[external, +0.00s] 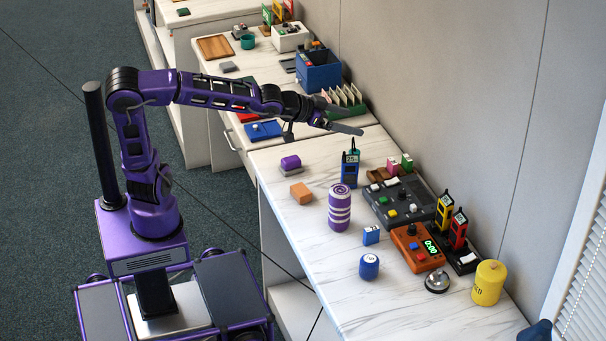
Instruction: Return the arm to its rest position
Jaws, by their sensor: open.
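My gripper (338,118) is at the end of my outstretched purple arm (215,90). It is held above the far part of the near counter (310,250), near the joint with the counter behind. Its fingers are apart and nothing shows between them. The blue radio (350,167) stands on the counter below and slightly right of the fingers, apart from them. My arm rises from its base, bends at the elbow and reaches right.
Below the gripper are a purple-topped block (290,162) and an orange block (301,193). A purple-striped cylinder (339,208) stands nearby. A blue bin (318,70) stands behind the gripper.

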